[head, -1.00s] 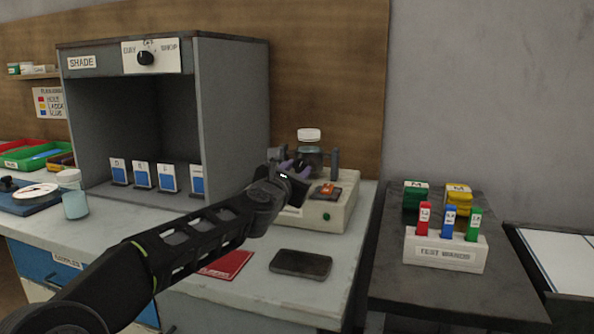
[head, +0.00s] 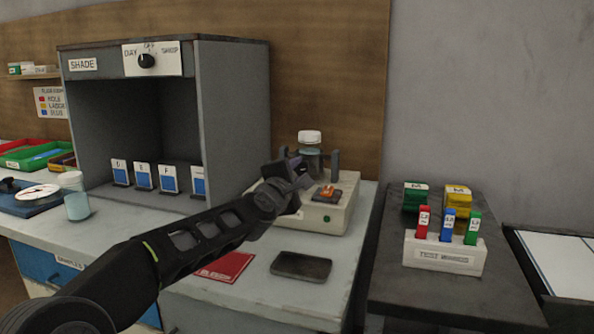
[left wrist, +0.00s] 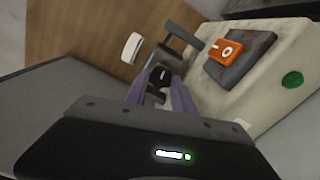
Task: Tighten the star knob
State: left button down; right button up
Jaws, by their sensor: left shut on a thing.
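The star knob (left wrist: 161,76) is small and dark and shows in the left wrist view between my purple fingertips. My left gripper (left wrist: 157,84) is shut on it. In the head view my left gripper (head: 297,166) is at the left side of a cream machine (head: 335,214) and hides the knob. A jar with a white lid (head: 309,137) stands in the machine's dark clamp, upright in the head view. The white lid also shows in the left wrist view (left wrist: 131,47). My right gripper is not in view.
The machine has an orange rocker switch (left wrist: 226,51) and a green button (left wrist: 292,79). A grey shade cabinet (head: 228,115) stands close on the left. A dark flat pad (head: 301,265) and a red card (head: 226,267) lie in front. A test-swatch rack (head: 445,253) stands on the right table.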

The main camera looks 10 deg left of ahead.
pick_arm(q)
jog(key=m+p, duration=0.1)
jog(key=m, duration=0.3)
jog(key=shift+r+m, duration=0.1)
jog(key=shift+m, duration=0.3)
jog(key=m+p, duration=0.1)
jog(key=m, duration=0.3)
jog(key=shift+d+p, duration=0.1)
jog(key=shift+p, duration=0.25)
jog(key=m+p, duration=0.2)
jog(key=m, duration=0.3)
jog(key=shift+m, duration=0.4)
jog(key=shift+m+p, duration=0.45)
jog(key=shift+m, duration=1.15)
jog(key=c, duration=1.1)
grip_release()
jog(key=shift+o, duration=0.2)
jog(key=shift+s, duration=0.1)
